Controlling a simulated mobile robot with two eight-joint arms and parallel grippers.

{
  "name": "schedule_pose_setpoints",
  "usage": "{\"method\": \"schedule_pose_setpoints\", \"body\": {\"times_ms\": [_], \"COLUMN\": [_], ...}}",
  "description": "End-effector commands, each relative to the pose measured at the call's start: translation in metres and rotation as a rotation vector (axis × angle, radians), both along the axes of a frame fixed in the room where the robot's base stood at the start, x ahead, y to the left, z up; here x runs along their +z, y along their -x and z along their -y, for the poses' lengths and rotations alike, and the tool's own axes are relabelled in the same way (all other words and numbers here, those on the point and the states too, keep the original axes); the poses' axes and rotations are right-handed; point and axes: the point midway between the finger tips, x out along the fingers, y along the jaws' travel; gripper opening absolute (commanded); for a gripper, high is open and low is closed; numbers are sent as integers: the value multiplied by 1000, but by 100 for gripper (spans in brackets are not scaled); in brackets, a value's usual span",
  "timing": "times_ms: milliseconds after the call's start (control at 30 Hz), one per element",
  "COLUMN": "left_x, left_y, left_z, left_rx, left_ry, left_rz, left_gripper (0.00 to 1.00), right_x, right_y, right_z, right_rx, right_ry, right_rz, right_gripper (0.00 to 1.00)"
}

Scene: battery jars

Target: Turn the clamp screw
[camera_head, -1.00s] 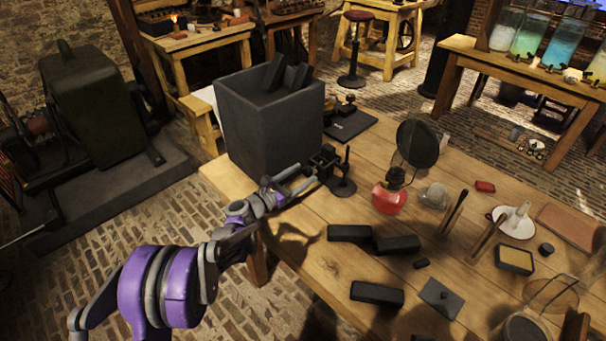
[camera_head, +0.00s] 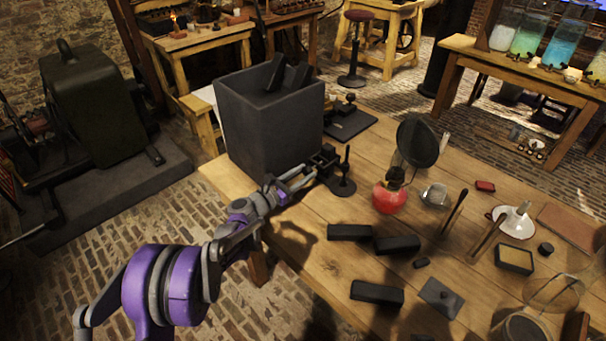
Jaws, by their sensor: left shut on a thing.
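A small black clamp (camera_head: 325,157) stands at the front right side of the tall dark grey jar (camera_head: 262,130), near its foot. My left gripper (camera_head: 305,174) reaches in from the left along the table's near edge. Its fingers are shut at the clamp, seemingly on the clamp screw, which is too small and too hidden by the fingers to make out clearly. A dark stand (camera_head: 343,180) with a round base and a short upright post is right beside the fingertips. My right gripper is out of view.
Black blocks (camera_head: 350,232) lie on the table in front. A red-liquid flask (camera_head: 389,197), a glass beaker (camera_head: 435,195) and a dark round disc (camera_head: 417,143) stand to the right. Two dark plates (camera_head: 273,72) stick out of the jar. Bare tabletop shows around (camera_head: 300,222).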

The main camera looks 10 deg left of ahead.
Motion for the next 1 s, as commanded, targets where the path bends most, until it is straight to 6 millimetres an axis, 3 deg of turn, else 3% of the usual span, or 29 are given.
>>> {"method": "schedule_pose_setpoints", "body": {"times_ms": [367,1000], "left_x": [-1,-1], "left_y": [1,1], "left_z": [0,1], "left_rx": [0,-1], "left_ry": [-107,-568], "left_rz": [85,451], "left_gripper": [0,0], "right_x": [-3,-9], "right_y": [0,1], "right_z": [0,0], "right_rx": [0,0], "right_ry": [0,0], "right_rz": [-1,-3], "right_gripper": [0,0]}}
